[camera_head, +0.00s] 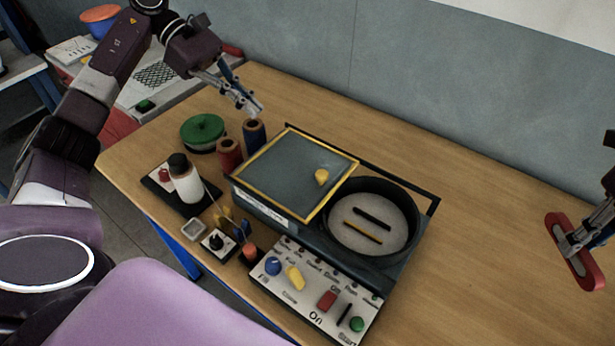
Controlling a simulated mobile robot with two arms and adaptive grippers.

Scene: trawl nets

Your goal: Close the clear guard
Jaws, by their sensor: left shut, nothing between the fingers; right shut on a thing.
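The clear guard (278,190) is a see-through panel with a yellow frame and a yellow knob (321,177). It lies over the left part of the machine (262,212). The round bowl (398,213) on the right is uncovered, with a dark bar and a yellow bar showing inside. My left gripper (256,112) is shut and empty, just above the dark blue spool (255,136), behind and left of the guard. My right gripper (568,248) is shut on a red oblong thing (588,270) at the right edge, well away from the guard.
A control panel (312,293) with knobs and buttons sits in front. Left of the machine stand a red-brown spool (229,154), a green round reel (202,131) and a white bottle (186,184). The wall (400,70) is behind; the table (480,230) is clear right of the machine.

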